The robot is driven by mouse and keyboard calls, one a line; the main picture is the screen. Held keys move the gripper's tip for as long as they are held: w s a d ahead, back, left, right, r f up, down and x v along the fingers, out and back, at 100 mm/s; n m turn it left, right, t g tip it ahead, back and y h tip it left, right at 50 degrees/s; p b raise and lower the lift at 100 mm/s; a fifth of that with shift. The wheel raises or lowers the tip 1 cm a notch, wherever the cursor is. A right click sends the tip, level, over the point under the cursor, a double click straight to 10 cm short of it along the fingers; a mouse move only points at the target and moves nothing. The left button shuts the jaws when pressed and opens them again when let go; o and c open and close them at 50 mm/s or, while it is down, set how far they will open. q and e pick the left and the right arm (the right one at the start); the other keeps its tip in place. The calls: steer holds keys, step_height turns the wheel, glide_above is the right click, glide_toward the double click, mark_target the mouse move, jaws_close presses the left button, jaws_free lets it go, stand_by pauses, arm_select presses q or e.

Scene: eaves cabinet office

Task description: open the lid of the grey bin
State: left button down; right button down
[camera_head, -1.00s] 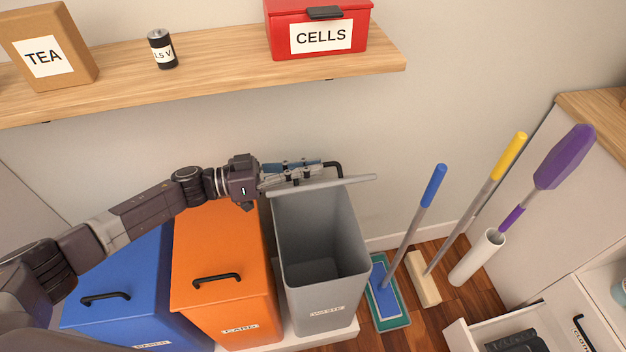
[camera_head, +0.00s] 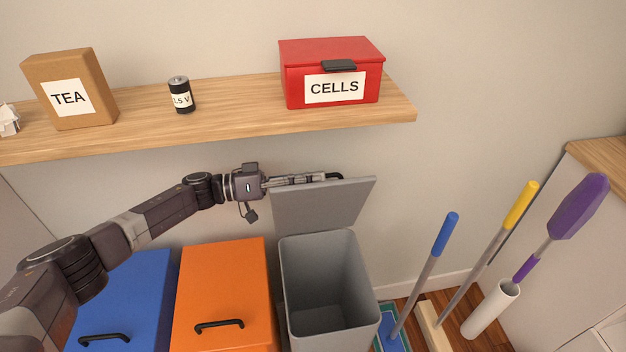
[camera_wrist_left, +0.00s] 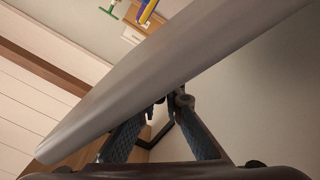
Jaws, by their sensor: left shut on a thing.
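The grey bin (camera_head: 330,290) stands at the right end of the bin row, its mouth uncovered and its inside visible. Its grey lid (camera_head: 320,207) is raised, tilted up and back behind the mouth, underside facing me. My left gripper (camera_head: 322,179) is at the lid's top edge, shut on the black lid handle (camera_head: 338,176), which is mostly hidden behind the lid and fingers. In the left wrist view the lid (camera_wrist_left: 170,75) crosses as a broad grey slab beyond the fingers (camera_wrist_left: 165,125). My right gripper is not in view.
Orange (camera_head: 225,290) and blue (camera_head: 125,290) closed bins stand to the left. A wooden shelf (camera_head: 230,100) above holds a red CELLS box (camera_head: 331,70), a battery (camera_head: 181,95) and a TEA box (camera_head: 70,90). Mops and a purple duster (camera_head: 577,205) stand at right.

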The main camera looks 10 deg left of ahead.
arm_select(q)
steer(key=c, duration=2)
jaws_free()
steer(key=shift+c, duration=0.2)
steer(key=v, duration=1.2)
